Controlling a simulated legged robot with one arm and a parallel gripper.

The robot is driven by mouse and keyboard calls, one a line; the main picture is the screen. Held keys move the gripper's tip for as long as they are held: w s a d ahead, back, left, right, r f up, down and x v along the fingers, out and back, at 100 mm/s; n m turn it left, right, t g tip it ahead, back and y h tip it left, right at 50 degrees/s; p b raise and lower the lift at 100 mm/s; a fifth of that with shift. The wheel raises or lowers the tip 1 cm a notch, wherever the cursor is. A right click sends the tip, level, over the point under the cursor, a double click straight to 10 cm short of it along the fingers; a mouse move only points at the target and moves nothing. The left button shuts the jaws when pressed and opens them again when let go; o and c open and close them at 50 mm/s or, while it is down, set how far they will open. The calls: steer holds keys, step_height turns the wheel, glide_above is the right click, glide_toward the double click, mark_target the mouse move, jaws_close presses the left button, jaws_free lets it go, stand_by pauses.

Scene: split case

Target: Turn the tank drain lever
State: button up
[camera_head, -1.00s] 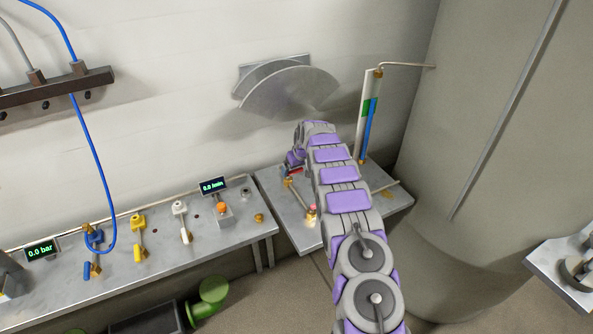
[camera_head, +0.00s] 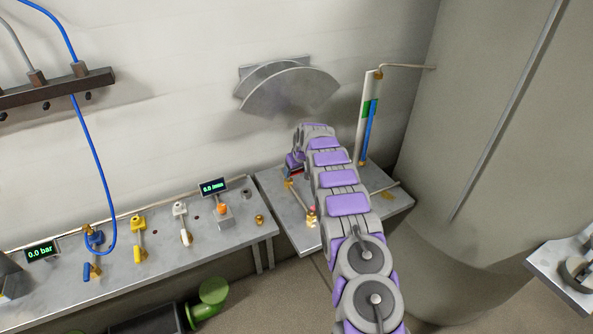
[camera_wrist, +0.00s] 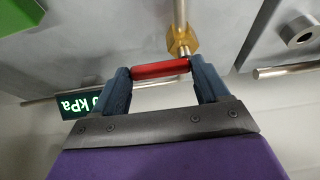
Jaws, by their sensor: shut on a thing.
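In the wrist view, a red lever handle (camera_wrist: 160,69) lies across between the two dark blue fingers of my gripper (camera_wrist: 162,74), which is shut on it. A brass valve fitting (camera_wrist: 183,42) with a metal pipe is just beyond the handle's right end. In the head view, my gripper (camera_head: 294,166) is low over the right-hand metal table, with a bit of red beside it. My arm hides much of that table and most of the lever there.
A level gauge with a blue column (camera_head: 368,125) stands behind my arm, beside the large tank (camera_head: 485,140). The left bench (camera_head: 150,270) carries blue, yellow and white valves and displays. A green kPa display (camera_wrist: 78,105) is partly hidden by my gripper.

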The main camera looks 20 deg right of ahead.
steer(key=shift+s+a+r+m+h+p, duration=0.2)
steer(key=shift+m+p, duration=0.3)
steer(key=shift+p, duration=0.2)
steer(key=shift+s+a+r+m+h+p, duration=0.1)
steer(key=shift+m+h+p, duration=0.1)
steer(key=shift+m+p, duration=0.4)
steer(key=shift+c, duration=0.2)
steer(key=shift+s+f+m+h+p, duration=0.2)
steer(key=shift+m+h+p, duration=0.1)
steer(key=shift+m+p, duration=0.4)
steer(key=shift+s+f+m+h+p, duration=0.15)
steer(key=shift+m+h+p, duration=0.25)
steer(key=shift+m, duration=0.4)
steer(key=shift+r, duration=0.1)
steer(key=o, duration=1.1)
steer(key=shift+c, duration=0.2)
steer(key=p+v, duration=0.2)
steer(key=v, duration=1.5)
steer(key=shift+w+r+p, duration=0.15)
steer(key=shift+r+p, duration=0.05)
steer(key=shift+p, duration=0.1)
steer(key=shift+d, duration=0.1)
